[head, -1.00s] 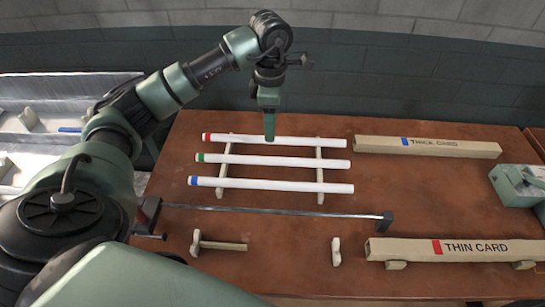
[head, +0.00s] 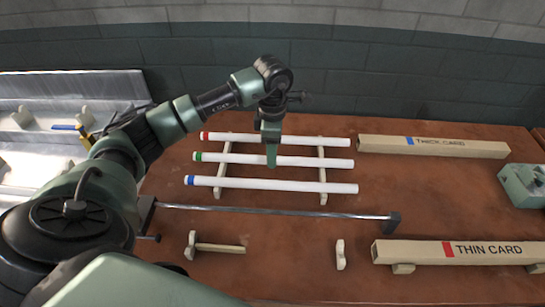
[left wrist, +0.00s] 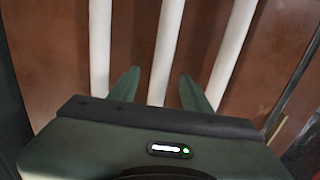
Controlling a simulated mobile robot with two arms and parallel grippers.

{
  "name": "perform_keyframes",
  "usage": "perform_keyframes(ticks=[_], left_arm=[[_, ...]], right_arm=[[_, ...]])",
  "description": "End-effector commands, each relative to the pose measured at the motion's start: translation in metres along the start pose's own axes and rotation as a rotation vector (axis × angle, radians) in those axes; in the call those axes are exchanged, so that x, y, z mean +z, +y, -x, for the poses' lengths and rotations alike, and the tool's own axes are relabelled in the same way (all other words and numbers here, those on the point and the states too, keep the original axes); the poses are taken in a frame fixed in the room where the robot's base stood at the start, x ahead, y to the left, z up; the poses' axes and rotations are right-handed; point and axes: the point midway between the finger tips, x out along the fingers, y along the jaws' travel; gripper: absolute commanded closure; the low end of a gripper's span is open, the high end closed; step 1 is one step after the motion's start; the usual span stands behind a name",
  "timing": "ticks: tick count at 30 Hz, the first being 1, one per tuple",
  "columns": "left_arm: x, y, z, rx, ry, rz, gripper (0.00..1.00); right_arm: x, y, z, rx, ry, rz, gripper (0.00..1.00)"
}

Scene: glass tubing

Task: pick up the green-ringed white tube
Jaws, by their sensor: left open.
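The white tube with a green ring (head: 235,158) lies across a two-bar wooden rack, its ring near the left end. It is the middle of three white tubes, between a red-ringed tube (head: 225,138) and a blue-ringed tube (head: 235,183). My left gripper (head: 271,164) points down at the green-ringed tube near its middle. In the left wrist view the fingers (left wrist: 160,75) are open, one on each side of the middle tube (left wrist: 168,40), and hold nothing. I cannot tell whether they touch it. My right gripper is not in view.
A metal rod (head: 290,211) runs in front of the rack. Small wooden supports (head: 340,255) stand nearer the front. A THICK CARD box (head: 480,149) and a THIN CARD box (head: 400,251) lie at the right. A green device (head: 522,187) sits at the right edge. Bare table lies between.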

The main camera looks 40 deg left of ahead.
Motion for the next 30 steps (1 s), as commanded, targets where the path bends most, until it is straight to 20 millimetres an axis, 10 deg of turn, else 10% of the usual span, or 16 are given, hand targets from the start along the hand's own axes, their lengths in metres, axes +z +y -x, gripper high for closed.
perform_keyframes(ticks=[12, 18, 30], left_arm=[[0.000, 0.000, -0.019, 0.001, 0.000, 0.000, 0.52], [0.000, 0.000, -0.019, 0.001, -0.001, 0.000, 1.00], [0.000, 0.001, -0.014, 0.003, -0.002, 0.000, 1.00]], right_arm=[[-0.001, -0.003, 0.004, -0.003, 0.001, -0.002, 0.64], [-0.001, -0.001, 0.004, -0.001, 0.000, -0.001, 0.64], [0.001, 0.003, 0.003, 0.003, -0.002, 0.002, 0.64]])
